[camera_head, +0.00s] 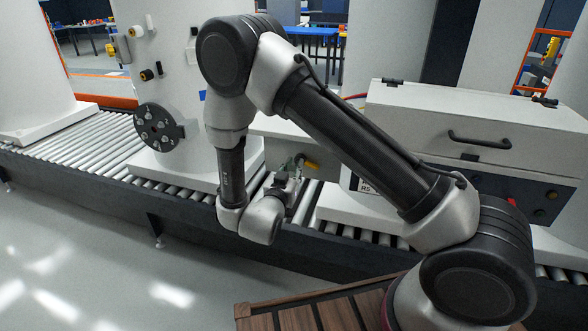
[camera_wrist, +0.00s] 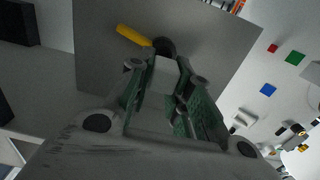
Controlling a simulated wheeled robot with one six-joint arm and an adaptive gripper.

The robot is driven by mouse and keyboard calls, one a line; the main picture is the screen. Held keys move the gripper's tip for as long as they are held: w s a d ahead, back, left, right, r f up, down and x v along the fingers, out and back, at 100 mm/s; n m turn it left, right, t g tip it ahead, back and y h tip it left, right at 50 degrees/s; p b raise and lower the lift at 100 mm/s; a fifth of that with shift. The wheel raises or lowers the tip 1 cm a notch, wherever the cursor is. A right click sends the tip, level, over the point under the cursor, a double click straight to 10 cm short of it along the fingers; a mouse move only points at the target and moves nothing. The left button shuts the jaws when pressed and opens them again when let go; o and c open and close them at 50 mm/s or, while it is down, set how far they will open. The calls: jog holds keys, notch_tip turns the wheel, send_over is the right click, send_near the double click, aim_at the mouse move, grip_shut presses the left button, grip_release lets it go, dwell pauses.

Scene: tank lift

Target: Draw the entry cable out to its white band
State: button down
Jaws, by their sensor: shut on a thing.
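My gripper (camera_head: 285,184) is beside the grey box (camera_head: 276,146) on the conveyor, low at the middle of the head view. In the wrist view my gripper (camera_wrist: 170,98) is shut on a pale grey piece (camera_wrist: 166,71), apparently the end of the entry cable. This piece lies in line with a dark round fitting (camera_wrist: 164,46) on the box's flat grey face (camera_wrist: 205,40). A yellow lever (camera_wrist: 133,36) sticks out left of the fitting; it also shows in the head view (camera_head: 311,164). The fingers hide most of the cable. I cannot make out a white band.
A white tank (camera_head: 165,60) with a round bolted flange (camera_head: 158,126) stands left of my arm. A pale lidded cabinet (camera_head: 470,135) with a black handle stands at the right. The roller conveyor (camera_head: 85,150) runs below them. The floor in front at left is clear.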

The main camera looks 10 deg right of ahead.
jog(key=v, duration=0.2)
jog(key=shift+s+a, duration=0.2)
jog(key=shift+s, duration=0.15)
jog(key=c, duration=1.3)
grip_release()
jog(key=shift+s, duration=0.1)
send_near(292, 172)
jog(key=shift+w+d, duration=0.3)
jog(key=shift+w, duration=0.2)
